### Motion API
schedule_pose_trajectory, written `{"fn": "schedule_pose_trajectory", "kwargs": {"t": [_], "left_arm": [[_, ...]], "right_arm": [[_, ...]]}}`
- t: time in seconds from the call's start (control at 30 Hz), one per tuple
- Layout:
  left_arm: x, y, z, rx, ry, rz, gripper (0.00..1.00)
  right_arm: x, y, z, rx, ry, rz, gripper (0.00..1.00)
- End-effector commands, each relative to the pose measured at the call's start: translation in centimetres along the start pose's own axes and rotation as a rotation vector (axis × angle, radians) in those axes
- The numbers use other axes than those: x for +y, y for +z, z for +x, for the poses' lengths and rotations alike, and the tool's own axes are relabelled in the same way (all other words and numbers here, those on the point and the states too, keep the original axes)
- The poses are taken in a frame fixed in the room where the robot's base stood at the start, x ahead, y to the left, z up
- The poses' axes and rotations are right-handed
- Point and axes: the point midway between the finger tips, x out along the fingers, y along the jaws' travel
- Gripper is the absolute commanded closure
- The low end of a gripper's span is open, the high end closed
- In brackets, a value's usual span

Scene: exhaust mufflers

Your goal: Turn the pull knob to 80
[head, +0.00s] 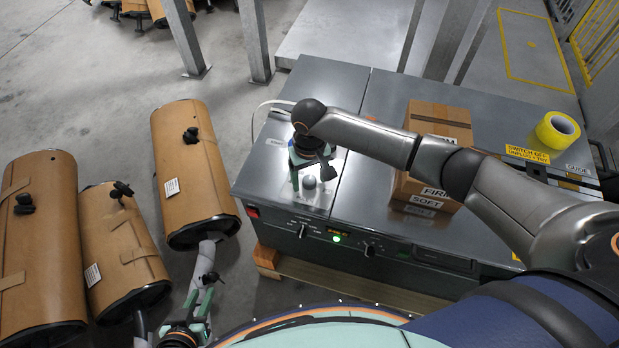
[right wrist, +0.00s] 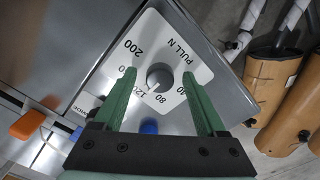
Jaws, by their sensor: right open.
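The pull knob (head: 309,182) is a small round grey knob on the top left of the grey machine (head: 300,95). In the right wrist view the knob (right wrist: 159,76) sits on a white dial plate (right wrist: 180,48) marked PULL N, with 200, 120, 80 and 40 legible. A pale mark on the knob seems to point down-left, near 120 and 80; its exact setting is unclear. My right gripper (right wrist: 159,82) is open, with one green finger on each side of the knob; contact is not visible. My left gripper (head: 200,290) is low at the left, away from the knob.
A cardboard box (head: 438,130) and yellow tape roll (head: 557,130) are on the machine top. Its front panel has smaller knobs and a green light (head: 337,239). A blue button (right wrist: 149,126) shows near the dial.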

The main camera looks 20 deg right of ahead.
Motion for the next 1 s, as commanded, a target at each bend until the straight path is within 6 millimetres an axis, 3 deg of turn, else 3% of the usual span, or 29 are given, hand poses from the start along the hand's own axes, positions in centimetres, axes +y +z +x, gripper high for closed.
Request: {"fn": "schedule_pose_trajectory", "kwargs": {"t": [0.27,0.9,1.0], "left_arm": [[0.02,-0.05,0.02,0.0,0.0,0.0,0.71],[0.04,-0.13,0.03,0.002,0.001,0.0,0.71],[0.04,-0.14,0.03,0.002,0.001,0.0,0.71]], "right_arm": [[-0.02,0.02,0.14,0.0,0.0,-0.001,0.26],[0.01,0.01,0.11,0.0,0.0,0.0,0.98],[0.01,0.01,0.1,0.0,0.0,0.0,1.0]]}}
